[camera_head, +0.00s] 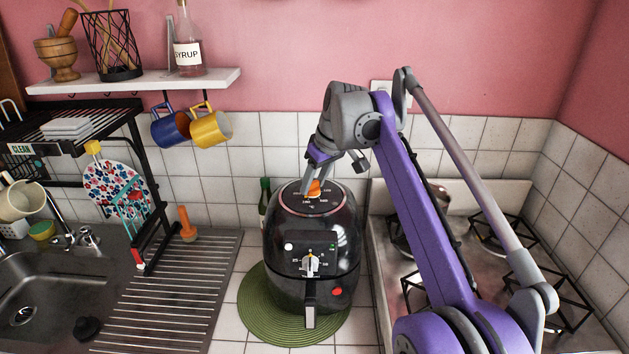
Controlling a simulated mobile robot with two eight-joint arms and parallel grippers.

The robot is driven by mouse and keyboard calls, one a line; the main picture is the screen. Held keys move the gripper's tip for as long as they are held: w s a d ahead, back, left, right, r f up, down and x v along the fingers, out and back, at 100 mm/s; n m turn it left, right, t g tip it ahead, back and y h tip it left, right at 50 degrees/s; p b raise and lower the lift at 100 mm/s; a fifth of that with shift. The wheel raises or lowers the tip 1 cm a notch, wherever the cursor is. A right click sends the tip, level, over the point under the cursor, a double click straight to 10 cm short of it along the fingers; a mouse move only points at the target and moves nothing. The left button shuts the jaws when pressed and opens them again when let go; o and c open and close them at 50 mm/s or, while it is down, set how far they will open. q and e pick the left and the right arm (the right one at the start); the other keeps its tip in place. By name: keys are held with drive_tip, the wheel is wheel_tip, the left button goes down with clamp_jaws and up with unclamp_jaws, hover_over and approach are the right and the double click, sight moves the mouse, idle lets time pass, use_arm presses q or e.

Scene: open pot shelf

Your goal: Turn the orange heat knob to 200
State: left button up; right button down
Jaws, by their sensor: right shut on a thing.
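The orange heat knob (314,188) sits on the top of a black air fryer (283,225), in the middle of a dial ring with small printed numbers. The numbers are too small to read surely. My right gripper (312,185) comes down from above and is shut on the orange knob, and its fingers hide part of it. A second, pale knob (311,264) is on the fryer's front, above the handle (310,317). My left gripper is not in view.
The fryer stands on a green round mat (256,317). A stove (480,262) is at the right, and a sink (40,300) and dish rack (140,200) are at the left. A bottle (264,196) stands behind the fryer. Blue (169,129) and yellow mugs (211,130) hang above.

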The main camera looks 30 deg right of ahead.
drive_tip(key=m+h, duration=0.1)
drive_tip(key=m, duration=0.2)
drive_tip(key=shift+a, duration=0.15)
drive_tip(key=m+h, duration=0.2)
drive_tip(key=m, duration=0.3)
drive_tip(key=shift+a, duration=0.1)
drive_tip(key=shift+m+g+h, duration=0.3)
drive_tip(key=shift+m, duration=0.1)
drive_tip(key=shift+c, duration=1.9)
unclamp_jaws()
drive_tip(key=v, duration=1)
drive_tip(key=shift+r, duration=0.4)
